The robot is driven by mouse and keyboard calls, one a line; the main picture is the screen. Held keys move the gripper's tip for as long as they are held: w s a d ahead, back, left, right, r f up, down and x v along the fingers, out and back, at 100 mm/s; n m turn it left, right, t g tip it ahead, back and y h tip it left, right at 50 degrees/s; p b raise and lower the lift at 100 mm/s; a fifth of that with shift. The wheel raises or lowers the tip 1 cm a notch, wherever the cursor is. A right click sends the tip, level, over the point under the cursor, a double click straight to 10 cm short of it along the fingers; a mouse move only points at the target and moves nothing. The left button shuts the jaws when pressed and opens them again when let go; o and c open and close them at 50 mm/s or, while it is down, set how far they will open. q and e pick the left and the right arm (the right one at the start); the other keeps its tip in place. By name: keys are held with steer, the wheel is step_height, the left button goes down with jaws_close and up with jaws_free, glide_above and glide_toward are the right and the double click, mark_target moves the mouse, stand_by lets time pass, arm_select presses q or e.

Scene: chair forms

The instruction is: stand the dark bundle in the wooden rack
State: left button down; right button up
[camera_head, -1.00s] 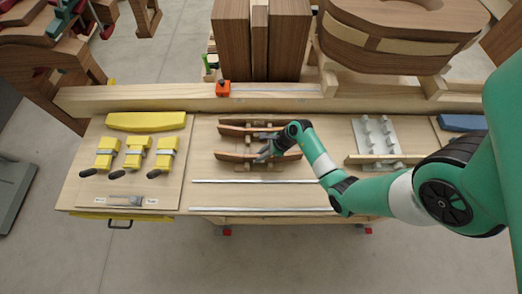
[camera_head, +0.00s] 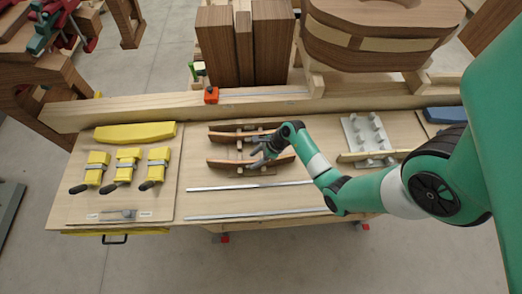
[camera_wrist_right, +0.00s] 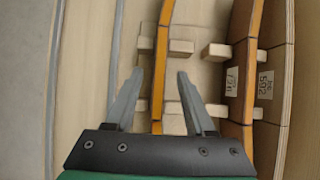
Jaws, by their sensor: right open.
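Two curved dark-brown wooden pieces lie one behind the other on the worktable, the rear one (camera_head: 225,127) and the front one (camera_head: 224,163). I cannot tell for sure which is the dark bundle. Pale wooden blocks of a rack show around them in the right wrist view (camera_wrist_right: 180,47). My right gripper (camera_head: 253,157) is at the front piece. In the right wrist view its open fingers (camera_wrist_right: 160,78) stand on both sides of a thin orange-brown curved edge (camera_wrist_right: 163,45). Darker pieces with white labels (camera_wrist_right: 237,75) lie to the right, outside the fingers. My left gripper is out of view.
Two metal rails (camera_head: 250,186) lie in front of the curved pieces. A grey pegged plate (camera_head: 366,135) is to the right. Yellow clamps (camera_head: 127,165) and a yellow block (camera_head: 135,132) are on the left. A thick wooden beam (camera_head: 130,108) runs behind.

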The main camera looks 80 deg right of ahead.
steer(key=p+v, duration=0.1)
steer(key=v, duration=0.9)
steer(key=shift+s+r, duration=0.1)
steer(key=shift+r, duration=0.05)
